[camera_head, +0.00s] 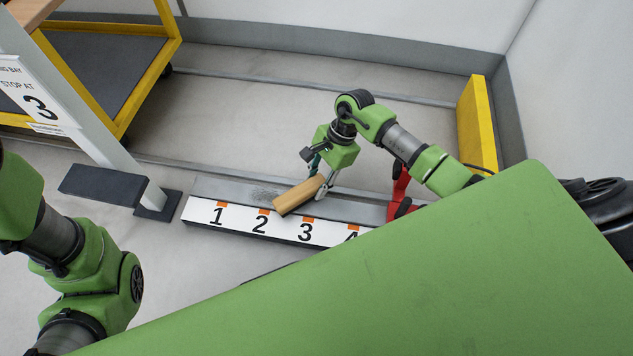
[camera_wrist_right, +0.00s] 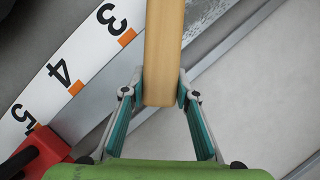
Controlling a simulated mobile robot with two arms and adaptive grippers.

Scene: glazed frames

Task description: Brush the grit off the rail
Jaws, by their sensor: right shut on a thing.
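A dark speckled patch of grit (camera_head: 264,194) lies on the rail behind numbers 1 and 2. My right gripper (camera_head: 320,182) is shut on a wooden brush (camera_head: 296,196). The brush slants over the rail near numbers 2 and 3, just right of the grit. In the wrist view the brush (camera_wrist_right: 165,45) sits between both fingers. Its bristles are hidden, so I cannot tell whether it touches the rail. My left gripper is outside the picture.
A post with a sign (camera_head: 35,95) stands left of the rail. A yellow-framed cart (camera_head: 120,75) is behind it. A yellow panel (camera_head: 477,125) stands right.

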